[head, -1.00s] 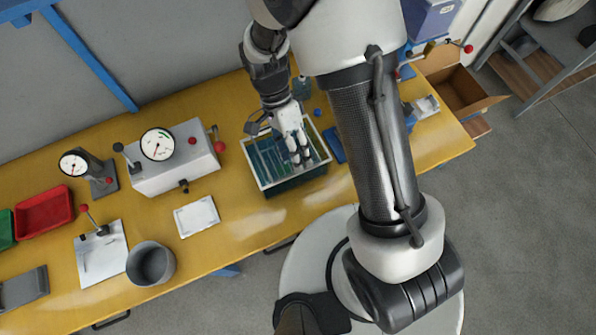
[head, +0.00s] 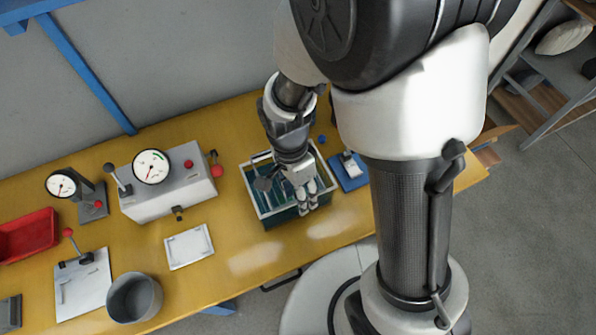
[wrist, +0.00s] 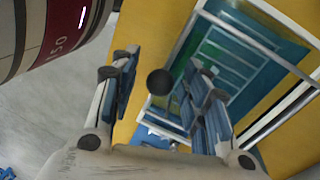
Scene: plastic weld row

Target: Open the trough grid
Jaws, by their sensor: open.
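The trough (head: 268,217) is a teal box with a pale rim, standing near the front edge of the yellow bench. Its grid (head: 264,185) of pale bars lies across the top, and the right part is hidden behind my gripper. In the wrist view the grid (wrist: 222,62) shows bars over a blue-green inside, with a grey rod across its upper side. My gripper (head: 308,201) is open and empty, pointing down over the trough's front right part. In the wrist view its fingers (wrist: 160,98) stand apart; I cannot tell whether they touch the grid.
A grey gauge box (head: 168,190) with levers stands left of the trough. A white-framed plate (head: 189,246) and a grey cup (head: 134,298) lie farther left. A blue holder (head: 351,181) stands close on the right. Bench in front of the plate and trough is clear.

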